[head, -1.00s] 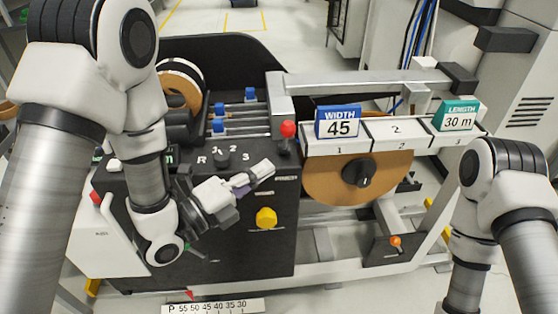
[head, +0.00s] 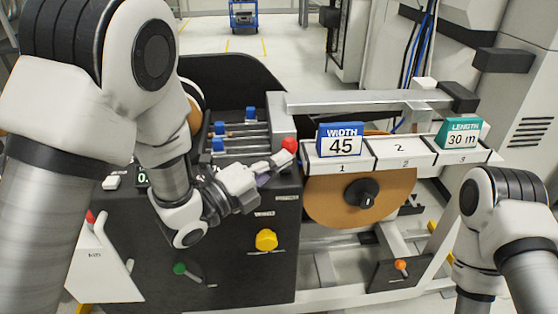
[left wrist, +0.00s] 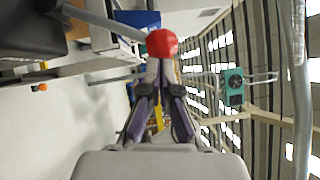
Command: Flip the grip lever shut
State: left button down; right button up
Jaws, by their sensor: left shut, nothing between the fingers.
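A lever with a red ball knob (head: 289,145) stands at the upper right corner of the dark machine panel (head: 225,255); I cannot read a label that says it is the grip lever. My left gripper (head: 284,158) is shut and empty, its fingertips at the lower left of the red knob. In the left wrist view the red knob (left wrist: 162,43) is right at the shut fingertips (left wrist: 160,68); whether they touch it I cannot tell. The lever's rod runs from the knob to the upper left there. My right gripper is out of view.
A yellow knob (head: 266,240), a green-tipped lever (head: 180,269) and an orange-tipped lever (head: 400,265) are lower on the machine. A brown roll (head: 330,198) sits under the shelf with the WIDTH 45 sign (head: 340,140) and LENGTH 30 m sign (head: 463,134).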

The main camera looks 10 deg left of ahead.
pick_arm(q)
jog(key=shift+r, duration=0.15)
jog(key=shift+w+a+r+n+p, duration=0.1)
jog(key=shift+w+r+n+p, duration=0.25)
jog(key=shift+p, duration=0.3)
jog(key=w+a+r+n+g+y+p, duration=0.1)
jog(key=w+n+g+p, duration=0.1)
jog(key=w+p, duration=0.4)
jog(key=w+a+r+n+g+y+p, duration=0.1)
jog(key=w+n+p, duration=0.4)
jog(key=p, duration=0.5)
jog(key=shift+w+a+r+g+y+p, duration=0.35)
jog(key=shift+w+a+g, duration=0.4)
jog(key=shift+w+g, duration=0.35)
jog(key=shift+s, duration=0.1)
